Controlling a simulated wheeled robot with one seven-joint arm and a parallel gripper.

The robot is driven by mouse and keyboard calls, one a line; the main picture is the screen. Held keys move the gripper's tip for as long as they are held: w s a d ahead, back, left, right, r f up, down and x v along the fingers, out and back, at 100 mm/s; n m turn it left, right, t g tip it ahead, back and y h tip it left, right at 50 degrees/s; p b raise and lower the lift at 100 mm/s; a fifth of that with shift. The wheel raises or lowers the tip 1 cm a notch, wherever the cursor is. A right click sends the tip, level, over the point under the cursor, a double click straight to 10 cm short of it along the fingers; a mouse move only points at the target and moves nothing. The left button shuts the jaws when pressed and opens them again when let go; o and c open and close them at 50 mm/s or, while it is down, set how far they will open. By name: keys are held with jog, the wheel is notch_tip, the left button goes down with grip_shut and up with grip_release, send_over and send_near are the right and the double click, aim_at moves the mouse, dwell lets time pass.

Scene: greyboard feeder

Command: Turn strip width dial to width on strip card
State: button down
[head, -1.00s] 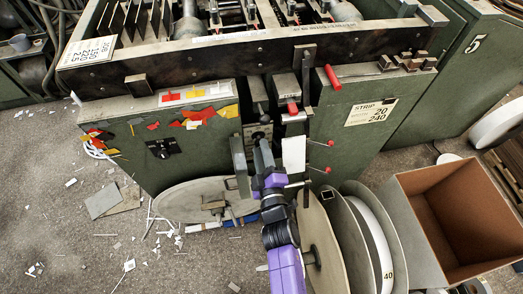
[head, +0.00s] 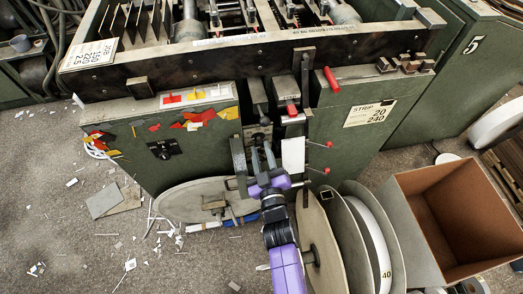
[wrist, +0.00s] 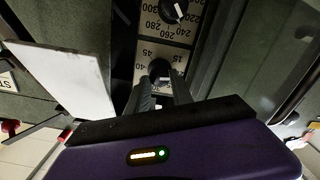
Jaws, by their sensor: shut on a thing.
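The strip card (head: 370,113) is on the green cabinet front, right of the dials, and reads STRIP, 20 and 240. In the wrist view the lower dial's knob (wrist: 159,69) is black, on a pale scale with 15, 40 and 45 readable. My gripper (wrist: 162,84) is shut on this knob, with one finger on each side. The fingers hide part of the scale, and I cannot tell exactly where the knob points. An upper dial (wrist: 173,10) with a white pointer mark has a scale including 200, 240, 260, 280 and 300. In the head view my gripper (head: 258,142) reaches the narrow dial panel.
A blank white plate (wrist: 66,77) stands close left of my gripper in the wrist view. Red-tipped levers (head: 322,170) project right of my arm. Large reels (head: 322,245) and an open cardboard box (head: 455,215) stand at the lower right. Paper scraps litter the floor at left.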

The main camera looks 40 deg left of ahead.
jog(key=shift+f+m, duration=0.1)
jog(key=shift+m, duration=0.7)
jog(key=c, duration=1.1)
grip_release()
jog(key=shift+d, duration=0.15)
jog(key=shift+p+v, duration=1.4)
jog(key=shift+v, duration=2.4)
